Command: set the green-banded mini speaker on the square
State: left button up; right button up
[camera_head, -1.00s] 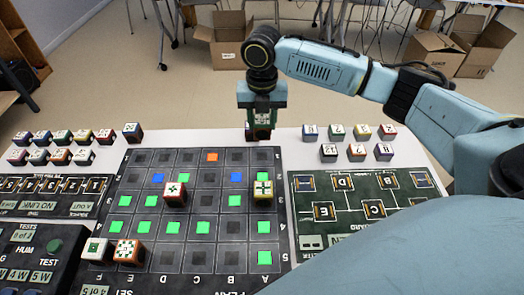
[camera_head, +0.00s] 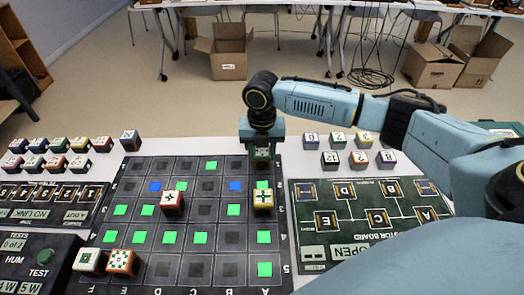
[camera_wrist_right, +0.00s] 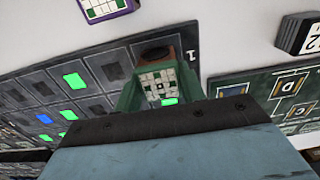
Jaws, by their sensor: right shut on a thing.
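My right gripper (camera_head: 262,158) points down over the far right corner of the dark grid board (camera_head: 190,271). It is shut on a small block, the green-banded mini speaker (camera_wrist_right: 158,84), whose pale top has green markings. In the right wrist view the green fingers (camera_wrist_right: 155,95) flank it. It is over the corner cell beside the printed 1; the gap beneath is hidden, so I cannot tell whether it touches. Several grid squares are lit green, such as one in the near right corner (camera_head: 264,269); two are blue. My left gripper is not in view.
Blocks stand on the board: a red one (camera_head: 172,203), a yellow one (camera_head: 263,200) near the gripper, and two at the near left (camera_head: 122,263). Loose blocks stand behind left (camera_head: 130,141) and right (camera_head: 337,139). A green circuit board (camera_head: 350,190) lies to the right.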

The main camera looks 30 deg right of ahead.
aim_at(262, 151)
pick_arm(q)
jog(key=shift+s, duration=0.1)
pick_arm(e)
jog(key=o, duration=1.1)
jog(key=shift+r, duration=0.2)
notch_tip(262, 151, up, 8)
jog(key=shift+f+p, duration=0.25)
jog(key=shift+p, duration=0.8)
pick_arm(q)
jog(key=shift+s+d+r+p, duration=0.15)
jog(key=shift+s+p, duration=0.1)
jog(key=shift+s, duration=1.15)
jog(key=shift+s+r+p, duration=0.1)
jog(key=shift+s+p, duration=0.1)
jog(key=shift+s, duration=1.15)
pick_arm(e)
jog(key=shift+r, duration=2.15)
